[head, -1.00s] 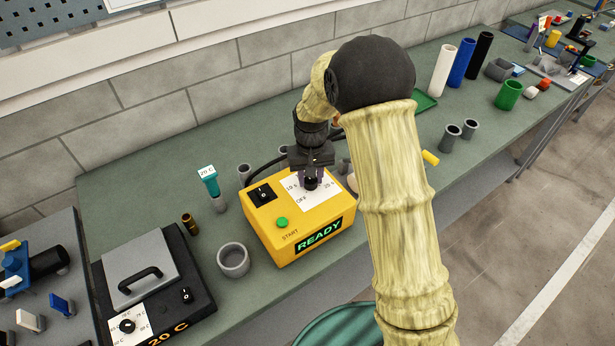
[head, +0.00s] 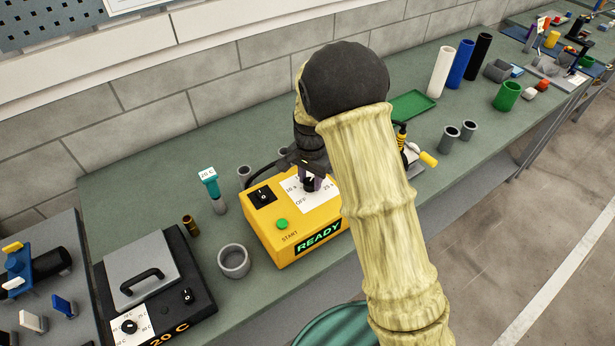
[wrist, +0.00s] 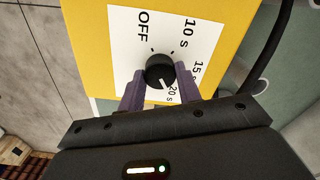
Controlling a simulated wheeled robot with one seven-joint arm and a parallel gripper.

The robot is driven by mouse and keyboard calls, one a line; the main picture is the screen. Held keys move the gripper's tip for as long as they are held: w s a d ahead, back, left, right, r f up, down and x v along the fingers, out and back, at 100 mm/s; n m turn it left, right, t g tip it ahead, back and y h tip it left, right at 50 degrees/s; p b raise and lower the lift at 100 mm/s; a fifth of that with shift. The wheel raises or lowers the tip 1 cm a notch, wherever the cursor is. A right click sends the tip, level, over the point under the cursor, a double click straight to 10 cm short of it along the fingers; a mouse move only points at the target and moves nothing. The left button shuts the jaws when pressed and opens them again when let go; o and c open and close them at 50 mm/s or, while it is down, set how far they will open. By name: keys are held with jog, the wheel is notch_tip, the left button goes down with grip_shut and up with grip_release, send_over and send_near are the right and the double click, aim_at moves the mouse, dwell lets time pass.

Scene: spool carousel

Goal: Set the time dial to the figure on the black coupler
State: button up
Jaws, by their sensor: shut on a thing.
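The time dial (head: 309,184) is a black knob on a white label on top of the yellow box (head: 283,248). My gripper (head: 311,187) is shut on it from above. In the wrist view, my two purple fingers (wrist: 159,84) hold the sides of the dial (wrist: 156,66). Its white pointer mark faces the printed 20 s, partly behind a finger. OFF, 10 s and 15 s also show around the dial. A black tube (head: 480,52) stands at the back right and a black cylinder lies at the left (head: 48,263). I cannot tell which is the black coupler, and no figure is legible on either.
The box has a green START button (head: 282,224), a black switch (head: 262,195) and a READY display. A grey ring (head: 234,262) and a teal 20 C tag piece (head: 211,184) stand to its left. A black cable runs behind the box.

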aim_at(310, 182)
jog(key=shift+s+a+f, duration=0.1)
jog(key=shift+s, duration=0.1)
dwell(0.3)
jog(key=o, duration=1)
jog(key=shift+w, duration=0.1)
notch_tip(310, 182, up, 18)
jog(key=b, duration=0.2)
jog(key=shift+f+b, duration=0.2)
jog(key=shift+b, duration=0.2)
